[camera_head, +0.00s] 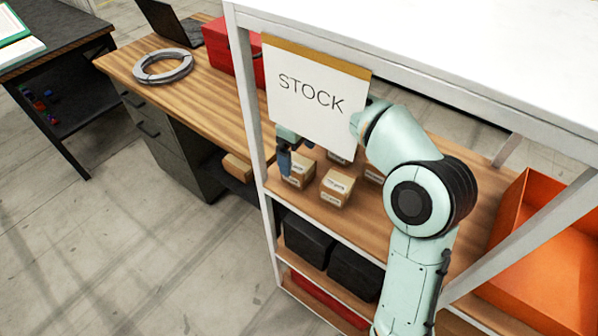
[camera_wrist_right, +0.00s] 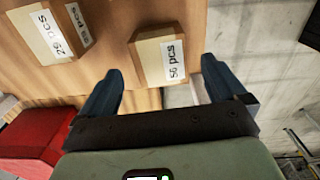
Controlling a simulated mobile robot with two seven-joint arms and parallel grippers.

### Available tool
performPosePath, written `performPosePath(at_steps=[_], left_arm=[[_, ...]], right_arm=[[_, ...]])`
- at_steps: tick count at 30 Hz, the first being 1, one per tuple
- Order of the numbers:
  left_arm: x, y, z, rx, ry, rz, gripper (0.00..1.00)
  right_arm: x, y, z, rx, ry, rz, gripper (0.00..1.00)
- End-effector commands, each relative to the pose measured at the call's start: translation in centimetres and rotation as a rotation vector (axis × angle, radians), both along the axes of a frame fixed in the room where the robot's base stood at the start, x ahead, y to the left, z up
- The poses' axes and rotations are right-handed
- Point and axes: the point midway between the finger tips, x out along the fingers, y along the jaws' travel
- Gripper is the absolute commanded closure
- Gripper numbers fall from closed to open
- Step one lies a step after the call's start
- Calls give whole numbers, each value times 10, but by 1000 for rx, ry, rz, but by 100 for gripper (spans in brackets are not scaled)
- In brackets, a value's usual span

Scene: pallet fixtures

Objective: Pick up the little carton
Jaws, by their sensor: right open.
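Several little cartons stand on the wooden shelf (camera_head: 310,203) under the STOCK sign. One brown carton (camera_head: 299,168) is beside my right gripper (camera_head: 284,162), and another carton (camera_head: 337,187) stands to its right. More are partly hidden by the sign and my right arm. In the right wrist view, my right gripper (camera_wrist_right: 162,66) is open and empty. A carton labelled "56 pcs" (camera_wrist_right: 152,55) lies just ahead, between the fingertips in the picture. A carton labelled "29 pcs" (camera_wrist_right: 42,36) is to the left. My left gripper is out of view.
The STOCK sign (camera_head: 316,98) hangs at the front of the white shelf frame (camera_head: 253,118), close to my right arm. Dark bins (camera_head: 309,241) fill the shelf below. An orange crate (camera_head: 550,262) is at right. A desk with a red box (camera_head: 219,46) and cable coil (camera_head: 163,66) stands behind.

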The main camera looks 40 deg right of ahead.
Motion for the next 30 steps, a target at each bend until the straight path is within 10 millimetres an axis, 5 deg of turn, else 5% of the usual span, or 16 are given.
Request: performPosePath(at_steps=[13, 22, 28, 30], left_arm=[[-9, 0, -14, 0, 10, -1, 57], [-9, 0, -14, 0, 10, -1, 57], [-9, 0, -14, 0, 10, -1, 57], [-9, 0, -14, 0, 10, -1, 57]], right_arm=[[-5, 1, -51, 0, 0, 1, 2], [-4, 1, -55, 1, -2, 1, 2], [-4, 1, -55, 1, -2, 0, 63], [-4, 1, -54, 0, -3, 0, 63]])
